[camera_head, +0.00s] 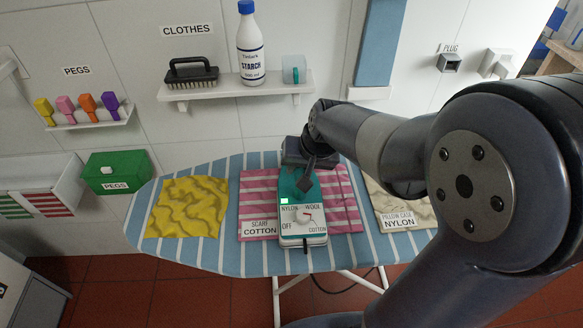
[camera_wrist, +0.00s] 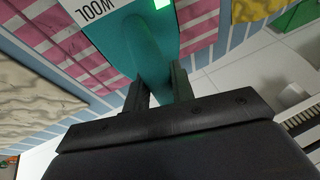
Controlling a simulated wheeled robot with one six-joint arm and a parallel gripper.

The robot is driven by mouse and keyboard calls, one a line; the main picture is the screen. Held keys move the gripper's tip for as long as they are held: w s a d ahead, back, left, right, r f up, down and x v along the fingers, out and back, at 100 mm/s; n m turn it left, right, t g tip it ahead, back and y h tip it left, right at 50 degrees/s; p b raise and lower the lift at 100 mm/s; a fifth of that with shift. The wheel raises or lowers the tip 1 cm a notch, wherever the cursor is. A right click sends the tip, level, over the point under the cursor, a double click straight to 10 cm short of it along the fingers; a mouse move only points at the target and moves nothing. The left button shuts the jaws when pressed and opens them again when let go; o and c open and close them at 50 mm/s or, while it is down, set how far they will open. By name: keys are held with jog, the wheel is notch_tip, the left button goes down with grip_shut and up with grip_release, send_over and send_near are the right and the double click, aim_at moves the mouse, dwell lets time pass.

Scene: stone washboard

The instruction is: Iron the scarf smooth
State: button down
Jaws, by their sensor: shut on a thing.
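The pink-and-white striped scarf (camera_head: 258,190), with a label reading SCARF COTTON, lies on the blue striped ironing board (camera_head: 215,255). Its visible parts look mostly flat; its middle is hidden under the iron. The teal iron (camera_head: 288,238) rests over the scarf. Its dial is marked OFF, NYLON, WOOL and COTTON; the pointer's exact setting is hard to read. A small green light shows on it. My gripper (camera_head: 306,183) is shut on the iron's handle, which also shows between the fingers in the wrist view (camera_wrist: 150,50).
A wrinkled yellow cloth (camera_head: 185,208) lies left on the board. A creased pillow case (camera_head: 388,205) labelled NYLON lies right. A shelf (camera_head: 235,91) with brush, starch bottle and cup is behind. A green pegs box (camera_head: 118,172) stands at left. A cord hangs below the board.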

jog(key=shift+w+d+r, duration=0.1)
jog(key=shift+d+r, duration=0.1)
jog(key=shift+d, duration=0.65)
jog(key=d+b, duration=0.2)
jog(key=d, duration=0.5)
jog(key=shift+d, duration=0.2)
dwell(0.3)
notch_tip(320, 180, up, 6)
jog(key=p, duration=0.4)
dwell(0.8)
